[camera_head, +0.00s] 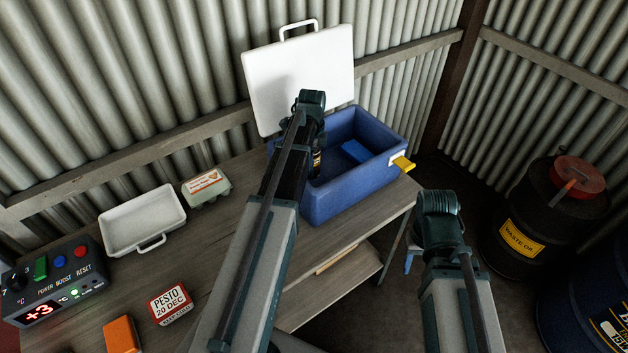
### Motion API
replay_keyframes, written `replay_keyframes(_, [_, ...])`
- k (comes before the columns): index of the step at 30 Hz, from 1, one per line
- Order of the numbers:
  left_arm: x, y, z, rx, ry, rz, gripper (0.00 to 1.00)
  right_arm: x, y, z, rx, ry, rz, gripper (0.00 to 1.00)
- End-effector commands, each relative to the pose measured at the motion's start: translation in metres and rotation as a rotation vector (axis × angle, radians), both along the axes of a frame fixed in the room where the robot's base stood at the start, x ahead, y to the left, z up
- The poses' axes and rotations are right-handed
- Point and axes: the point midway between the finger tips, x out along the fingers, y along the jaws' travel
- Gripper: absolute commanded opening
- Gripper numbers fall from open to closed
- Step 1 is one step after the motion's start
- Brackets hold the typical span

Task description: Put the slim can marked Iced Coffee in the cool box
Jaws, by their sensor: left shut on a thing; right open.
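The blue cool box (355,195) stands open at the right end of the bench, its white lid (300,75) raised at the back. My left gripper (316,150) reaches over the left part of the box, mostly hidden behind my own arm. It is shut on a slim dark can (316,163) with a yellowish band, which shows only in part. Its marking cannot be read. The can is at the box's left inner side; whether it touches the floor is hidden. My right gripper (437,200) is open and empty, in front of the bench's right end.
A blue block (356,151) lies inside the box. On the bench are a white tray (142,222), an egg carton (206,188), a pesto tub (171,304), an orange block (121,335) and a control unit (52,282).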

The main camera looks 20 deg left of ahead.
Motion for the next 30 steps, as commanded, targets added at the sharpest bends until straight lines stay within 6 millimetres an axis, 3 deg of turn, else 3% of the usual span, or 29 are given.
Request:
replay_keyframes(1, [0.000, 0.000, -0.012, 0.000, 0.000, 0.000, 0.00, 0.000, 0.000, -0.012, 0.000, 0.000, 0.000, 0.50])
replay_keyframes(10, [0.000, 0.000, -0.018, 0.000, 0.000, 0.000, 0.00, 0.000, 0.000, -0.018, 0.000, 0.000, 0.000, 0.50])
replay_keyframes(18, [0.000, 0.000, -0.050, 0.000, 0.000, 0.000, 0.00, 0.000, 0.000, -0.050, 0.000, 0.000, 0.000, 0.50])
replay_keyframes(30, [0.000, 0.000, -0.052, 0.000, 0.000, 0.000, 0.00, 0.000, 0.000, -0.052, 0.000, 0.000, 0.000, 0.50])
